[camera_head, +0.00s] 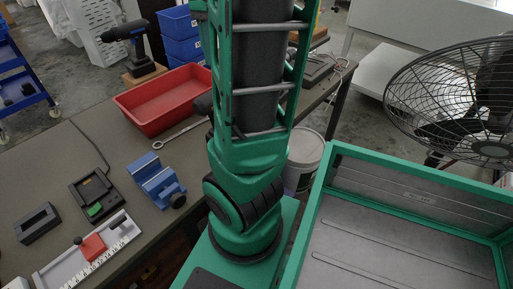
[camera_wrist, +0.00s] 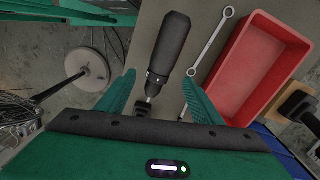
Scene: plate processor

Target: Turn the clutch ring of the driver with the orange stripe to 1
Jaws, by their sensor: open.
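A dark cordless driver (camera_head: 135,38) stands on a wooden block (camera_head: 143,72) at the far left of the bench in the head view. No orange stripe can be made out on it, and its clutch ring is too small to read. A black driver on a wooden block also shows partly at the right edge of the wrist view (camera_wrist: 299,104). My gripper (camera_wrist: 158,78) is open and empty, with its green fingers on either side of a black-handled tool (camera_wrist: 172,45) seen below. I cannot tell the height between them. My gripper is hidden behind my arm in the head view.
A red tray (camera_head: 165,101) and a wrench (camera_head: 180,132) lie near my arm. Blue bins (camera_head: 183,40) stand behind. A blue vise (camera_head: 157,182), a charger (camera_head: 97,195) and a scale board with a red block (camera_head: 93,247) occupy the front left. A fan (camera_head: 455,95) stands right.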

